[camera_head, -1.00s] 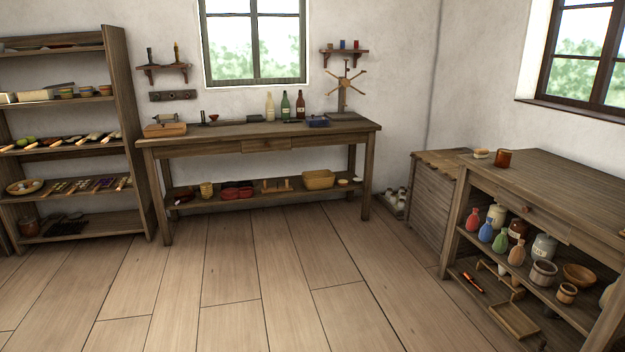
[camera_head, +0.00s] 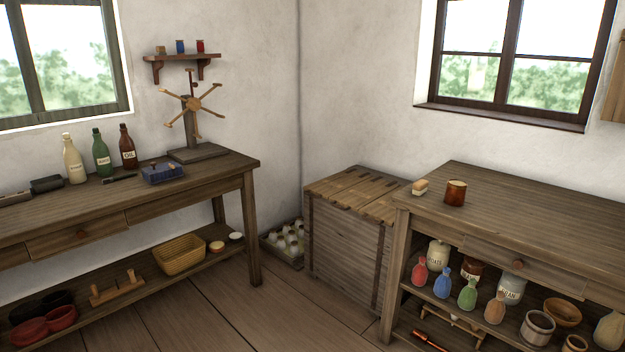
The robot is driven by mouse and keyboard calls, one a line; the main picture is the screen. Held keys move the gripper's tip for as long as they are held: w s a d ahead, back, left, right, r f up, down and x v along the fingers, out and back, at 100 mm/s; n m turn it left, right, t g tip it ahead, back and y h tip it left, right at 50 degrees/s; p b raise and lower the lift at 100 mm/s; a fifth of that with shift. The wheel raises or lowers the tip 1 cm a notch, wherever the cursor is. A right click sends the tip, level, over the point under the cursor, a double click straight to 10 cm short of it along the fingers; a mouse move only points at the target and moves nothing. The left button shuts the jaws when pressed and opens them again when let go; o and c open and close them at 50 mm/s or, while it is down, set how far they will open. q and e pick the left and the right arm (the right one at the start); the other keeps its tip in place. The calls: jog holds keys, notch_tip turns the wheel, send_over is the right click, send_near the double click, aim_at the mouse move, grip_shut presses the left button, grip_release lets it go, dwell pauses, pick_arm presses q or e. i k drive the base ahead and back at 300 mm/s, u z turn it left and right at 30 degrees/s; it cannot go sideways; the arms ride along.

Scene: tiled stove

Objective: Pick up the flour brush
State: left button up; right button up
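A small block-shaped brush (camera_head: 420,187), tan on top with a paler lower part, lies on the left end of the right-hand wooden table (camera_head: 540,205). It looks like the flour brush, but it is too small to be sure. A brown-red cup or jar (camera_head: 455,192) stands just to its right, a small gap away. Neither of my grippers shows in the head view.
A slatted wooden chest (camera_head: 345,240) stands in the corner beside the right-hand table. The left workbench (camera_head: 215,167) carries bottles (camera_head: 102,152) and a spoked wooden stand (camera_head: 192,120). Bare floor (camera_head: 290,318) lies between the benches.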

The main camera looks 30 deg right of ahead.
aim_at(420, 186)
jog(key=z, duration=0.7)
jog(key=i, duration=1.8)
jog(key=z, duration=1.2)
